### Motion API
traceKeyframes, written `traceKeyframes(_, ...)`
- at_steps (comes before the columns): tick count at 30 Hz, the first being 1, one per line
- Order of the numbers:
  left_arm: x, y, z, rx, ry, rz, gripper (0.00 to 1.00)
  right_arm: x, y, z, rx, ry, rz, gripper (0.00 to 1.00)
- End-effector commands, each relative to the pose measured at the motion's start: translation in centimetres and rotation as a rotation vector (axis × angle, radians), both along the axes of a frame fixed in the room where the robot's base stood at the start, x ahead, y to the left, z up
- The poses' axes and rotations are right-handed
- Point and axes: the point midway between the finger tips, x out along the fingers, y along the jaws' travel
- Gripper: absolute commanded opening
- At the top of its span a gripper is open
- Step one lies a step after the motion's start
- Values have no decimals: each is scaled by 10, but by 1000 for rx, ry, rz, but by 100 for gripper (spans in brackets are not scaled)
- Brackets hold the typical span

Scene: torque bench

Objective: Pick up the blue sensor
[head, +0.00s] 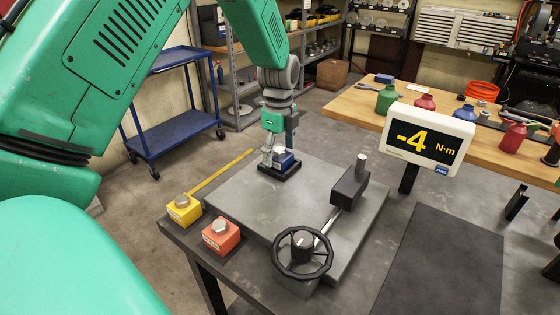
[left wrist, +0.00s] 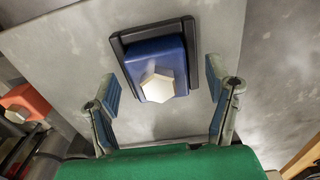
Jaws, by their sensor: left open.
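The blue sensor (head: 286,160) is a blue block with a pale hexagonal head on top. It sits in a black holder (head: 270,170) at the far left part of the grey plate (head: 310,192). In the left wrist view the sensor (left wrist: 176,58) shows at the top middle, with its holder (left wrist: 194,47) around it. My left gripper (head: 274,150) points down at the sensor and partly covers it in the head view. In the left wrist view its two fingers (left wrist: 160,78) are spread, one to each side of the sensor, with gaps between. My right gripper is not in view.
A yellow block (head: 184,212) and an orange block (head: 221,238) sit at the near left edge. A black handwheel (head: 302,254) and a lever with a dark block (head: 350,187) stand on the right. A display (head: 428,140) reads -4 N·m.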

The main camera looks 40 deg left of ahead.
Motion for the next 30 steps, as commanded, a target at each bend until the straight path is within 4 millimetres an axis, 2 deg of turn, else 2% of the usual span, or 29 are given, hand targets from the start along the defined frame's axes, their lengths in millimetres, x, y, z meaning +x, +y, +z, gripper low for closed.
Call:
traceKeyframes(2,0,0,1,0,-1,0,72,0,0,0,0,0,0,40)
traceKeyframes(3,0,-1,1,1,0,0,69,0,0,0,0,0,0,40)
traceKeyframes(9,0,-1,1,1,0,0,0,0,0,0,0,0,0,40)
traceKeyframes(17,1,0,3,0,-3,0,0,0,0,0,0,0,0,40)
traceKeyframes(20,1,0,10,-1,-4,0,0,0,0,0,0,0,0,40)
traceKeyframes(30,2,-1,70,1,-8,-1,0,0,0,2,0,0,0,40)
